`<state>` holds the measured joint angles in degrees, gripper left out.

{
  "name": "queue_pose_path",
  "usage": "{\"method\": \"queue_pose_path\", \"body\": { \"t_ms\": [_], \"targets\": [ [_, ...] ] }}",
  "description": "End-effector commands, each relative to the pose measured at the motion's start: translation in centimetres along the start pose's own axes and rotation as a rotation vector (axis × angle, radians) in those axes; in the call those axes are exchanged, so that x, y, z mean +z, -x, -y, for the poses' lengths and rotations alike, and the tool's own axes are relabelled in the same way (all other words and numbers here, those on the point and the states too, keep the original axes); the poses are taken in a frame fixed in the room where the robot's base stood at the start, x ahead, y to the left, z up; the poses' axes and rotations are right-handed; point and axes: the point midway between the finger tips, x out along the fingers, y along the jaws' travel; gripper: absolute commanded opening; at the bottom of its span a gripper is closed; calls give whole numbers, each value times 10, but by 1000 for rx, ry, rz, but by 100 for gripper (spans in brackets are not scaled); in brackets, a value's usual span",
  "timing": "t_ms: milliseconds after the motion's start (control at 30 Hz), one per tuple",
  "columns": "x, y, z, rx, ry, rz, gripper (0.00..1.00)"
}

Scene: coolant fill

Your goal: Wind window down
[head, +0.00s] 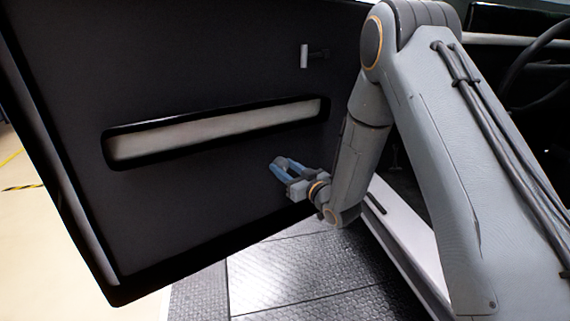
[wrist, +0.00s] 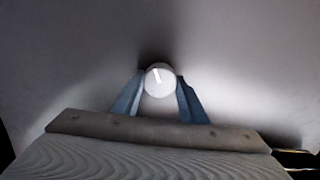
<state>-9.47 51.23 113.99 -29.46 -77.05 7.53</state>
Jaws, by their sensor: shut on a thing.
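The black car door (head: 230,65) stands open and fills the left and middle of the head view. My gripper (head: 281,166) is low on the door's inner face, below the long light recess. In the wrist view, my gripper (wrist: 160,88) has its two blue fingers shut on a round pale knob (wrist: 159,80), one finger on each side. The knob's face carries a short bright line, tilted slightly from upright. The door panel (wrist: 70,50) lies behind the knob. No window glass can be made out in either view.
A light handle on a dark stub (head: 304,56) sticks out high on the door. A long recess (head: 215,133) crosses the door's middle. The car's sill (head: 400,225) and steering wheel (head: 535,60) are to the right. Dark textured floor plates (head: 300,270) lie below.

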Motion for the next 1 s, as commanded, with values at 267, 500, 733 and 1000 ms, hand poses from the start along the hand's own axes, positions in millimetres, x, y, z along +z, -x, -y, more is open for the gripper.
{"method": "queue_pose_path", "body": {
  "t_ms": [267, 500, 733, 1000],
  "targets": [
    [-1, 1, -1, 2, -263, 0, 16],
    [-1, 1, -1, 2, -484, 1, 16],
    [0, 1, -2, 2, -657, 0, 16],
    [0, 0, -2, 2, -783, -1, 16]
  ]
}}
